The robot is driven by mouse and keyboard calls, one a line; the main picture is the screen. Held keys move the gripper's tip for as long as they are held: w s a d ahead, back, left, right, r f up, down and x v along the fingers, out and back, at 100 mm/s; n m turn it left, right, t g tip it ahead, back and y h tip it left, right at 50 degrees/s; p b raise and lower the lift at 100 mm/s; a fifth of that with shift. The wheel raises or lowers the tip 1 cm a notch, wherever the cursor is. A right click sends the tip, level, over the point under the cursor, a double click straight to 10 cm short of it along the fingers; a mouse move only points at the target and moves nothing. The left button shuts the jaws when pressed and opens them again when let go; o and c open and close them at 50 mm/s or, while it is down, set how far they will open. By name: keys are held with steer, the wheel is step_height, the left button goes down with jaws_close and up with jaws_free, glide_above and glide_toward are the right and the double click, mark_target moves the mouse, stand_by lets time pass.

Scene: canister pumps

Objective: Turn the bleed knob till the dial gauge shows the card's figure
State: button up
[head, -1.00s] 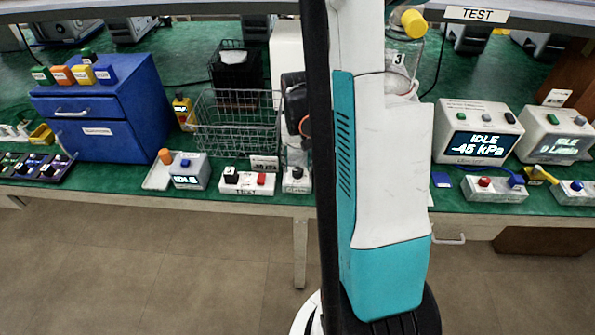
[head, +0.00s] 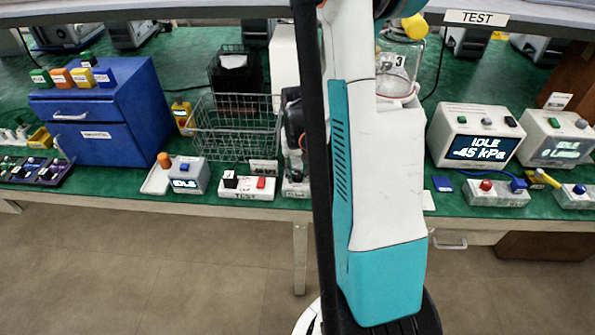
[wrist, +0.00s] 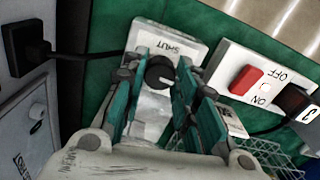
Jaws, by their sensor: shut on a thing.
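The bleed knob (wrist: 157,69) is a round black knob with a white pointer line, on a pale box (wrist: 178,42) with the word SHUT, upside down in the wrist view. My gripper (wrist: 161,74) has its two teal fingers on either side of the knob, shut on it. In the head view my arm covers the knob; a bit of its pale box (head: 293,189) shows. A small card (head: 264,167) stands behind the test switch box, its writing too small to read. I cannot make out the dial gauge.
A white switch box (head: 246,189) with a red rocker stands just left of the knob's box. A wire basket (head: 235,127) is behind it. A display unit (head: 477,140) at right reads IDLE, -45 kPa. A glass flask (head: 393,70) marked 3 stands behind my arm.

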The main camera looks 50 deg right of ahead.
mark_target(298, 174)
steer(key=shift+n+b, duration=0.35)
steer(key=shift+n, duration=1.65)
steer(key=o, duration=1.1)
steer(key=shift+c, duration=0.2)
step_height(298, 174, up, 12)
